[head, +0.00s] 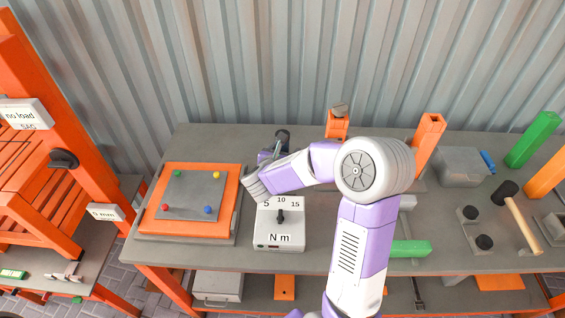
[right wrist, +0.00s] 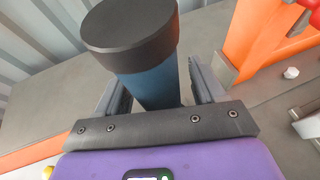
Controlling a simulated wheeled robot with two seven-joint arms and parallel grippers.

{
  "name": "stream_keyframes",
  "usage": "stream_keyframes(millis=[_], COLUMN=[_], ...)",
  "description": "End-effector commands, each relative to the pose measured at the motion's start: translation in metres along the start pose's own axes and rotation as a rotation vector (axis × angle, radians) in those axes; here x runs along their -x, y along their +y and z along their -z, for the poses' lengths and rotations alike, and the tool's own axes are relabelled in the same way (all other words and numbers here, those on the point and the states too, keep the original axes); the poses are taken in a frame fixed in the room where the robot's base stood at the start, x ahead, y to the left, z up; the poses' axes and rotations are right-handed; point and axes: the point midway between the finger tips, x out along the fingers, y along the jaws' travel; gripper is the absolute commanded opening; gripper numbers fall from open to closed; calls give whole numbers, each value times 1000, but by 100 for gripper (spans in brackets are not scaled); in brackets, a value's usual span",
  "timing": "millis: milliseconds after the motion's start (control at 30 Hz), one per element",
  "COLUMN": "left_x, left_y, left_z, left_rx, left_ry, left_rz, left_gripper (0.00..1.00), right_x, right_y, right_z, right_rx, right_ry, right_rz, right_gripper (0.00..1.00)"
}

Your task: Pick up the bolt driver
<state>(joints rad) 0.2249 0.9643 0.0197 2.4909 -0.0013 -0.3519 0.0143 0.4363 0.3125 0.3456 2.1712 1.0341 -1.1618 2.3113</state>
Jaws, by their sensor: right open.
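The bolt driver (right wrist: 150,85) shows in the right wrist view as a blue shaft with a wide black round cap. In the head view its dark top (head: 282,135) stands at the back of the table, partly hidden by my arm. My right gripper (head: 278,151) is at it, and in the right wrist view the fingers (right wrist: 162,90) stand on either side of the blue shaft. The fingers are open; whether either touches the shaft I cannot tell. The driver's lower end is hidden. My left gripper is not in view.
A grey torque box (head: 280,228) marked N m stands in front of my gripper. An orange-edged plate (head: 232,195) with coloured knobs lies to the left. Orange posts (head: 428,140), a grey bin (head: 462,165) and a mallet (head: 520,222) are to the right. A corrugated wall closes the back.

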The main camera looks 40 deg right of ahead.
Motion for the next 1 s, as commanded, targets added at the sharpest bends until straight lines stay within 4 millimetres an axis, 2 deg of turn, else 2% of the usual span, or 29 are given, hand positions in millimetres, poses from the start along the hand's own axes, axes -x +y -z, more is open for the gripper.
stream_keyframes(millis=[267, 700, 1000], left_x=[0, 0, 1], left_y=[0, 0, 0], left_z=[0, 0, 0], left_rx=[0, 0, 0], left_ry=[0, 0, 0], left_rz=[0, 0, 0], left_gripper=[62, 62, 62], right_x=[-3, -3, -2], right_y=[0, 0, 0], right_z=[0, 0, -4], right_rx=[0, 0, -2], right_ry=[1, 0, -4], right_rz=[0, 0, -1], right_gripper=[67, 0, 0])
